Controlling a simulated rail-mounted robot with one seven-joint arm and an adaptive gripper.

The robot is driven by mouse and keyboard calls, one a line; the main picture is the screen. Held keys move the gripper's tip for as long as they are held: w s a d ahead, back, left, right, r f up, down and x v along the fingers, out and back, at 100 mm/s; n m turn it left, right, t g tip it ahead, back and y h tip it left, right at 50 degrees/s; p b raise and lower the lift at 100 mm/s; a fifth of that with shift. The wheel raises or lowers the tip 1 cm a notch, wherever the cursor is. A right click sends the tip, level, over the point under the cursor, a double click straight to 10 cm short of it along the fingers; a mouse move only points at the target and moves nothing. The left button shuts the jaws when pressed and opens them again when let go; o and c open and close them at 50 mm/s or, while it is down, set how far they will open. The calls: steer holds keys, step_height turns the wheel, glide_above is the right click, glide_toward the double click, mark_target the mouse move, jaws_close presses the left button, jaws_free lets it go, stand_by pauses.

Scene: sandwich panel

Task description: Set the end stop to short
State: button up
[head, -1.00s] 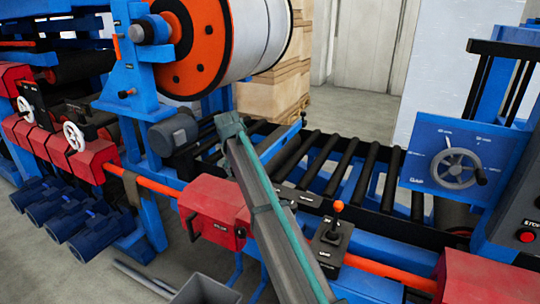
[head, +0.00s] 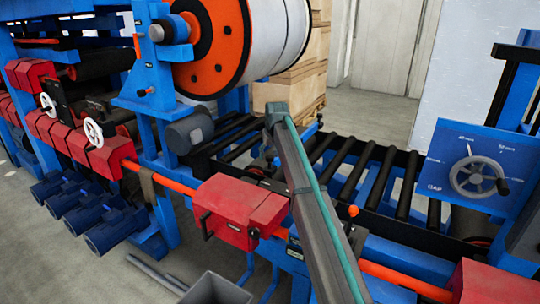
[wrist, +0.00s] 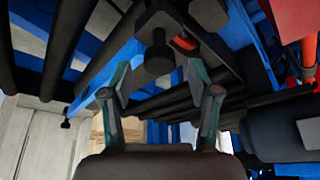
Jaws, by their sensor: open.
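In the wrist view, a dark block with a round black knob (wrist: 159,57) and a red-orange mark (wrist: 185,43) lies just beyond my fingertips. It looks like the end stop, but I read no label on it. My gripper (wrist: 160,82) is open, with one finger on each side below the knob and nothing between them. I cannot tell whether a finger touches the block. In the head view, my arm reaches up to the roller conveyor (head: 372,180). A small dark fitting (head: 262,163) shows left of the arm there; my fingertips are not clear in that view.
A red box (head: 238,208) stands left of my arm on the orange rail. An orange-tipped lever (head: 353,211) is close on its right. A blue GAP panel with a handwheel (head: 478,177) is at right. A large reel (head: 215,45) and a grey motor (head: 188,132) are at left.

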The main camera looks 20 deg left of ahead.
steer(key=shift+x, duration=0.8)
steer(key=shift+c, duration=0.2)
jaws_close()
